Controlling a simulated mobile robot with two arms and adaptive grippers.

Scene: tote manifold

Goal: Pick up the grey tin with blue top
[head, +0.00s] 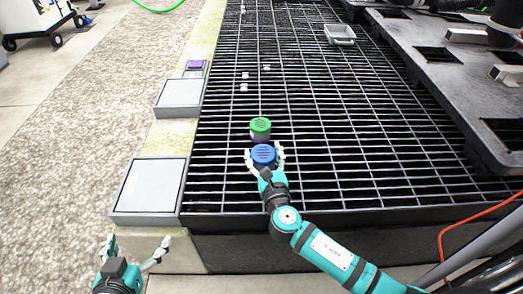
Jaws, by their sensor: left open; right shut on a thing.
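The grey tin with blue top (264,154) is on or just above the metal grating, seen from above, with mainly its round blue top showing. My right gripper (265,158) is shut around it, one finger on each side. I cannot tell whether the tin is lifted off the grating. A tin with a green top (260,126) stands just behind it, very close to it. My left gripper (138,250) is open and empty at the lower left, in front of the pale ledge and away from both tins.
The dark grating (330,110) has open gaps between its bars. Grey boxes (150,186) line its left ledge, with a purple item (195,64) further back. A small grey tray (339,34) is at the back. A dark slotted platform (440,75) is at the right. An orange cable (470,222) runs at lower right.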

